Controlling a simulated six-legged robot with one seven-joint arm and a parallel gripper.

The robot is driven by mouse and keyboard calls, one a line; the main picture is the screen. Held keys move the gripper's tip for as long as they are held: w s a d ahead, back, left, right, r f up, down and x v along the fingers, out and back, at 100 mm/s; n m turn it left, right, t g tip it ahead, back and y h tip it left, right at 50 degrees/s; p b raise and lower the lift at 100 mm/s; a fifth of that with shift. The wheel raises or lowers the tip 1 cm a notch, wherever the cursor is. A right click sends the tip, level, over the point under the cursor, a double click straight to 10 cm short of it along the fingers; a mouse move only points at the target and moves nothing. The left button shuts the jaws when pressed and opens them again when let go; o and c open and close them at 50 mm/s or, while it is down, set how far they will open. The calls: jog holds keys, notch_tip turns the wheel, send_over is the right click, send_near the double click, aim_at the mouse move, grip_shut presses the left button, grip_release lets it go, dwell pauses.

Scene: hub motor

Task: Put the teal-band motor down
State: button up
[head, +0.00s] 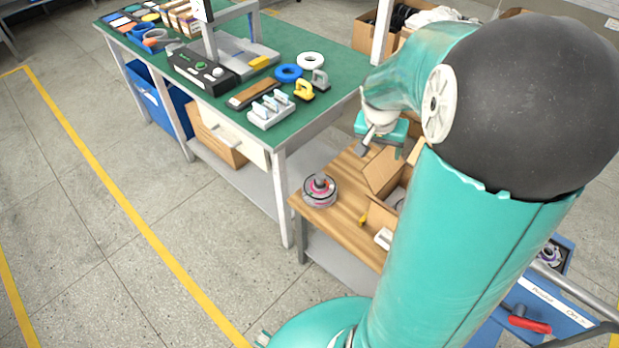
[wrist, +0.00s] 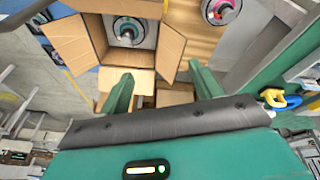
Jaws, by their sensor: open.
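A hub motor (wrist: 128,30) lies inside the open cardboard box (wrist: 88,45) in the wrist view. Its band colour is too small to tell for sure. A second motor (head: 320,190), with a pink band, stands on the left end of the wooden table; it also shows at the top of the wrist view (wrist: 221,10). My gripper (wrist: 162,84) is open, with two green fingers apart and nothing held between them. In the head view, my gripper (head: 382,132) is above the box (head: 384,174). The box's inside is mostly hidden there by my arm.
The wooden table (head: 340,208) has a small bare area around the pink-band motor. Raised box flaps stand near my fingers. A green-topped bench (head: 217,98) with tools and rings is at left. A blue cart (head: 540,305) is at lower right.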

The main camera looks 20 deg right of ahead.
jog(key=s+a+r+n+t+y, duration=0.1)
jog(key=s+a+r+n, duration=0.2)
jog(key=a, duration=0.5)
jog(key=s+a+r+n+t+y, duration=0.1)
jog(key=s+a+r+n, duration=0.2)
jog(key=s+a+r, duration=0.2)
jog(key=s+a+r+n+t+y, duration=0.1)
jog(key=s+a+r+n+t, duration=0.1)
jog(key=a, duration=0.9)
notch_tip(320, 180, up, 3)
jog(key=shift+s+a+r+n, duration=0.25)
jog(key=shift+s+n, duration=0.45)
jog(key=shift+s, duration=0.25)
jog(key=shift+c, duration=0.4)
